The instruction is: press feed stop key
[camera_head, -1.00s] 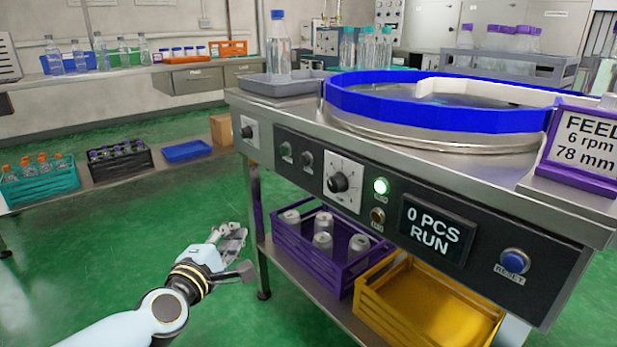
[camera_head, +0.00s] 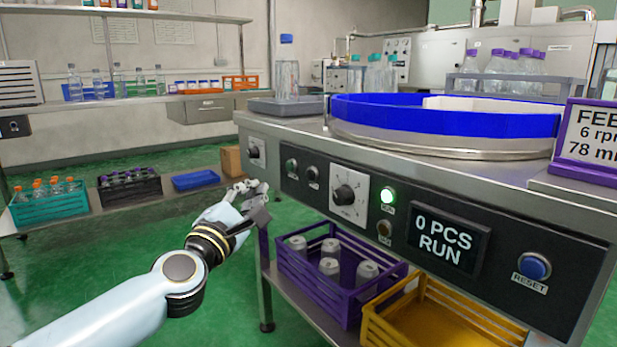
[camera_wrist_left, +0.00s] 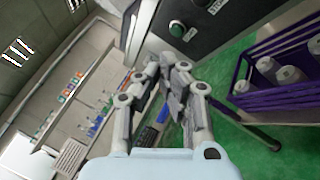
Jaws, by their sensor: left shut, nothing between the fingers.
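The control panel front (camera_head: 455,282) carries two small round keys near its left end. The left key (camera_head: 291,167) looks greenish and the right one (camera_head: 313,174) dark; their labels are too small to read in the head view. In the left wrist view the green key (camera_wrist_left: 177,28) shows near the top, and the other key's label (camera_wrist_left: 215,5) is cut by the top edge. My left gripper (camera_head: 255,188) is shut and empty, just left of and below the keys, apart from them in the picture. Its fingers (camera_wrist_left: 172,68) show in the wrist view. My right gripper is out of view.
Right of the keys are a dial (camera_head: 345,195), a lit green lamp (camera_head: 387,196), a display (camera_head: 448,240) reading "0 PCS RUN" and a blue reset button (camera_head: 534,266). A purple crate (camera_head: 335,292) and a yellow crate (camera_head: 425,320) stand below. Green floor is open at left.

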